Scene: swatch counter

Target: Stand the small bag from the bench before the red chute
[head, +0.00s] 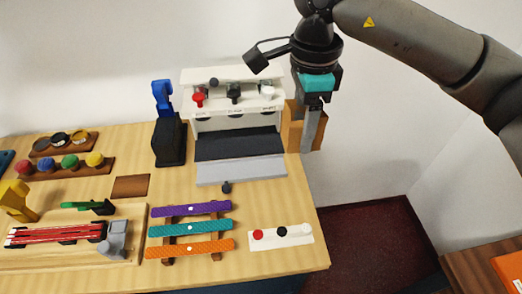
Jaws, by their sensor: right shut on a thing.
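My right gripper (309,140) points down at the right end of a white dispenser (230,76). It is shut on a small tan-brown bag (291,127), which shows on both sides of the grey finger and is partly hidden by it. The bag is close to the dispenser's right side; I cannot tell whether they touch. The red chute (198,98) is at the left of the dispenser's front, with a black one (233,93) in the middle and a white one (268,93) at the right. My left gripper is not in view.
A dark strip and a grey ledge (240,170) lie below the chutes. A blue-and-black device (168,135) stands left of the dispenser. Purple, teal and orange strips (190,228) lie in front, beside a white dotted card (281,236). The bench's right edge is near the bag.

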